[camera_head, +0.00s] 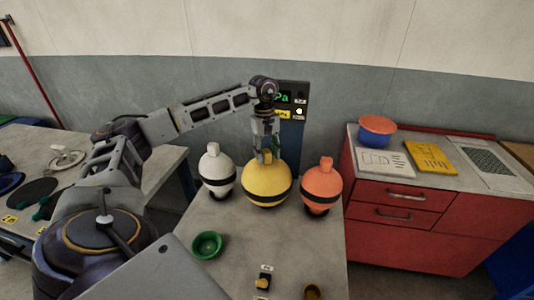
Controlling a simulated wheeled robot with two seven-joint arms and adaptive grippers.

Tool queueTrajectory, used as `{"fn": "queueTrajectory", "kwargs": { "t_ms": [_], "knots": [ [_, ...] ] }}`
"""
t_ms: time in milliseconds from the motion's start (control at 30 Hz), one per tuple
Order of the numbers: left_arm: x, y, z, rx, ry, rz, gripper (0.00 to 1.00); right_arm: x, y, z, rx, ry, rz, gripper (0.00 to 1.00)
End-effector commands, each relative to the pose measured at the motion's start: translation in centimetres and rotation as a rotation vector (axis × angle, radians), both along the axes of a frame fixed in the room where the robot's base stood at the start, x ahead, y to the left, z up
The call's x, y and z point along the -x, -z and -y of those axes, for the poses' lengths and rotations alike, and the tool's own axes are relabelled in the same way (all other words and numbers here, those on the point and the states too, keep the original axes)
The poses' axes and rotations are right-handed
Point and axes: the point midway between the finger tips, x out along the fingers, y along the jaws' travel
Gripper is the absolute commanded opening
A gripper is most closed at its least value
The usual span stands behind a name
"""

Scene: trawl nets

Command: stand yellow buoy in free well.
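The yellow buoy (265,187), round with a dark band, is at the far part of the grey table, between the white and orange buoys. My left gripper (266,157) points down at its top, with its fingers close around the neck, which they mostly hide. The buoy's underside shows no stand, and I cannot tell whether it rests on the table. The white buoy (216,169) and orange buoy (322,182) stand upright, each with a dark base beneath. An open green round cup (207,245) is nearer, front left. My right gripper is out of view.
A small black-and-yellow item (263,281) and a brown round cup (312,292) are near the front. A red cabinet (420,235) is at the right. The table's middle is bare.

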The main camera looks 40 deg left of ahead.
Motion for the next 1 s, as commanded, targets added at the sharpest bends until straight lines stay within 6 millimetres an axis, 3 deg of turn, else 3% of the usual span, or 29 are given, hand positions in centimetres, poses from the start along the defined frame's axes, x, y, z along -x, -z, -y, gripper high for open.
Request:
{"fn": "queueTrajectory", "kwargs": {
  "t_ms": [333,567,1000],
  "knots": [
    [0.1,0.2,0.0,-0.001,0.000,-0.004,0.52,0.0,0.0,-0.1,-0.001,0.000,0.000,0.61],
    [0.0,-0.7,-0.1,-0.001,0.000,-0.002,0.52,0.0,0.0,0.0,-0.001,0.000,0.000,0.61],
    [-0.4,-6.4,-0.7,0.000,0.000,0.001,0.52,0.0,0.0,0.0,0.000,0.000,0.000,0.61]
  ]
}}
